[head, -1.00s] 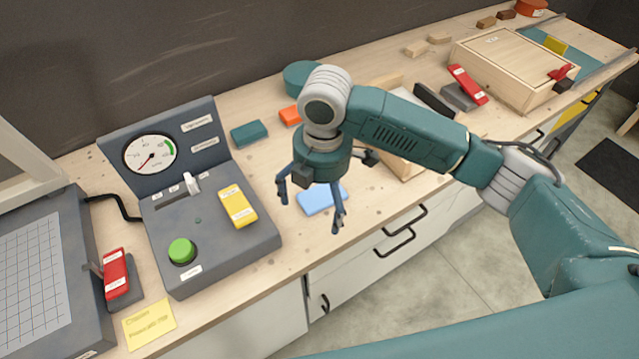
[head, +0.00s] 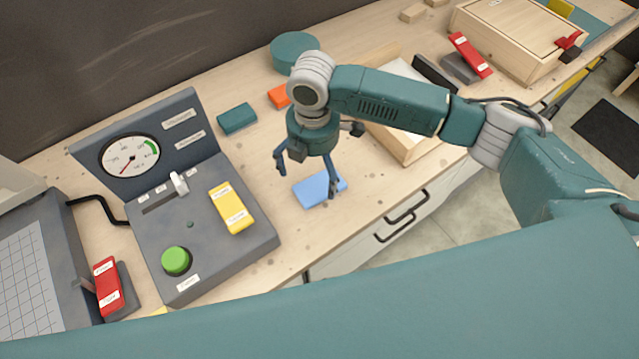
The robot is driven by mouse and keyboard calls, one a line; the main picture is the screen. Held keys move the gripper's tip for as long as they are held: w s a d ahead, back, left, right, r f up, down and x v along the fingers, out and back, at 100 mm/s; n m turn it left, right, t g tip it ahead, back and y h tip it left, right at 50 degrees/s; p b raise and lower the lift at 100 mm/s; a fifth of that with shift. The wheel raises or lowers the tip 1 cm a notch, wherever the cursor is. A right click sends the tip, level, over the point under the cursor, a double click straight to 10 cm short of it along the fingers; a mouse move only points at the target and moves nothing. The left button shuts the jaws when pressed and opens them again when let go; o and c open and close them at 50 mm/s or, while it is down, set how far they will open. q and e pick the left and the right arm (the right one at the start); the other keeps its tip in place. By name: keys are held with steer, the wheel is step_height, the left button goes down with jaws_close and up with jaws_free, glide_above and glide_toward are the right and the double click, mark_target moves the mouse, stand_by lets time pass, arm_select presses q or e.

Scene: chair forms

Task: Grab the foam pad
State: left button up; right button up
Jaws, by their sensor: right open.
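The foam pad appears to be the flat light-blue pad (head: 313,192) lying on the wooden worktop, to the right of the grey control console. My right gripper (head: 309,184) points down above it with its fingers apart and nothing between them. The left finger is over bare wood just past the pad's upper left side. The right finger overlaps the pad's right part in the head view. I cannot tell how high the fingertips are above the pad. My left gripper is not in view.
The console (head: 205,240) with a gauge, green button and yellow switch stands to the left. A teal block (head: 237,118), an orange block (head: 279,96) and a round teal object (head: 295,52) lie behind. A wooden tray (head: 412,148) is close on the right.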

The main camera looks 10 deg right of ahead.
mark_target(315, 182)
step_height(315, 182, down, 4)
steer(key=shift+d+r+p, duration=0.1)
steer(key=shift+d+p, duration=0.05)
steer(key=shift+p, duration=0.25)
steer(key=c, duration=0.9)
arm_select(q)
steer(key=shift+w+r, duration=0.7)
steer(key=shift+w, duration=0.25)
arm_select(e)
steer(key=shift+r, duration=0.1)
